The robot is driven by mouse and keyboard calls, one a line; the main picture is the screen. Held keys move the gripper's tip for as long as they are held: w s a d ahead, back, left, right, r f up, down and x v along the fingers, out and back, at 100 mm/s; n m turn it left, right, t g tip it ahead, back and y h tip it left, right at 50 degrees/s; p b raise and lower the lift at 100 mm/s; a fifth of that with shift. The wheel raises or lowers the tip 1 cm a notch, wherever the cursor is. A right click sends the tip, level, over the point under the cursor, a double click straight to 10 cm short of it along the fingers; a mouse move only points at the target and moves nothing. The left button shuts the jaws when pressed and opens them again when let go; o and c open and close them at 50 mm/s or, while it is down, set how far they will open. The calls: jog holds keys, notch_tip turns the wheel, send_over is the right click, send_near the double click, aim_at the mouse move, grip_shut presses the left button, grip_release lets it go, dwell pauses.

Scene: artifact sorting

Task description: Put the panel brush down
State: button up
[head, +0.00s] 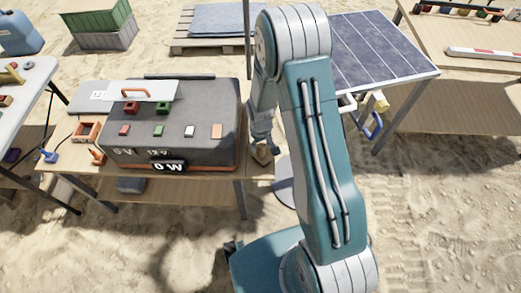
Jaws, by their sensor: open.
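My arm reaches up and over, and its forearm comes down at the right end of the middle table (258,180). My gripper (262,150) is at the lower end of it, low over the tabletop beside the grey case. The gripper is open; its fingers are small and partly hidden by my arm. A tan piece shows right at the fingers, and I cannot tell whether it is the panel brush. A blue and yellow handled item (375,126) is at the front edge of the solar panel, apart from the gripper; I cannot tell whether that is the brush.
The large grey case (225,120) with small coloured blocks fills most of the middle table, close left of my gripper. A white board with an orange handle (135,92) lies on it. The solar panel (375,50) stands right of my arm. Sand (440,200) is open at front right.

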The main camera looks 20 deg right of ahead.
jog(key=r, duration=0.8)
jog(key=shift+a, duration=0.3)
notch_tip(320, 180, up, 9)
jog(key=t, duration=0.1)
send_over(261, 159)
jog(key=s+r+m+t, duration=0.2)
jog(key=s+r, duration=0.3)
jog(key=r, duration=0.6)
jog(key=s+r+t, duration=0.1)
jog(key=s+r, duration=0.4)
jog(key=s, duration=0.2)
jog(key=s+r+m+t, duration=0.1)
jog(key=s+r, duration=0.3)
jog(key=s, duration=0.3)
jog(key=shift+s+r+t, duration=0.35)
jog(key=shift+r+t, duration=0.05)
jog(key=shift+d, duration=0.15)
